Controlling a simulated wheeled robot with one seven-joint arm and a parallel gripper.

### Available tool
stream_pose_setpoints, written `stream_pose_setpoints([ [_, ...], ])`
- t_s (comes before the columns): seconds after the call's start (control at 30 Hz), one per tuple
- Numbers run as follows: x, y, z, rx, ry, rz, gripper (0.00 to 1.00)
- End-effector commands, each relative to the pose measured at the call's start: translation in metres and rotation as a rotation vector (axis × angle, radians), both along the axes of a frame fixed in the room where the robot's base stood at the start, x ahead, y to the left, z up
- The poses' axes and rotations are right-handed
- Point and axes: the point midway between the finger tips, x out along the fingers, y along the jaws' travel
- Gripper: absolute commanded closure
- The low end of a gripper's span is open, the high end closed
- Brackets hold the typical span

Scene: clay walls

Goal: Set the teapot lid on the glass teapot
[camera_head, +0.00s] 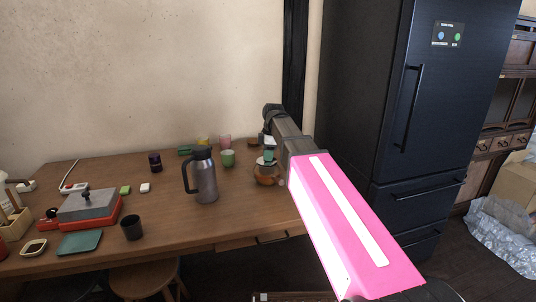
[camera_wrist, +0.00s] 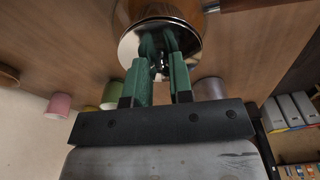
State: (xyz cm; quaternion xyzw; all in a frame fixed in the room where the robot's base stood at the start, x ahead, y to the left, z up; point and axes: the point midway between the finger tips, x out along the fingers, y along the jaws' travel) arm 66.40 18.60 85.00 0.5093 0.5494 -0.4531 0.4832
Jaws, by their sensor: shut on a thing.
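The glass teapot (camera_head: 266,175), with an amber lower part, stands on the wooden table near its right end. My gripper (camera_head: 269,156) points down right over its top in the head view. In the wrist view my gripper's green fingers (camera_wrist: 160,58) are shut on the teapot lid (camera_wrist: 192,42), a shiny steel disc that mirrors the fingers. The fingertips hide its knob. Part of the teapot (camera_wrist: 150,8) shows behind the lid's far edge. I cannot tell whether the lid touches the teapot's rim or hangs just above it.
A grey steel jug (camera_head: 206,182) and a green cup (camera_head: 228,159) stand left of the teapot. A pink cup (camera_head: 225,141) stands farther back. A red grill (camera_head: 85,208) is at the left. The dark fridge (camera_head: 350,100) rises right of the table.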

Motion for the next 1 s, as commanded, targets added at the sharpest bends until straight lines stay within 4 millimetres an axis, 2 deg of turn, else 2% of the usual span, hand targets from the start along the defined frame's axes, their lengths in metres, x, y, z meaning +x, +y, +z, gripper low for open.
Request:
stream_pose_setpoints([
  [0.07,0.0,0.0,-0.002,0.0,0.0,0.0,1.0],
  [0.1,0.0,0.0,-0.001,0.0,0.0,0.0,0.66],
  [0.17,0.0,0.0,-0.001,0.0,0.0,0.0,0.49],
  [0.57,0.0,-0.001,0.005,0.0,0.0,0.0,0.49],
  [0.77,0.001,-0.004,0.031,0.0,-0.002,0.0,0.49],
  [1.0,0.002,-0.009,0.072,0.0,-0.003,0.0,0.49],
])
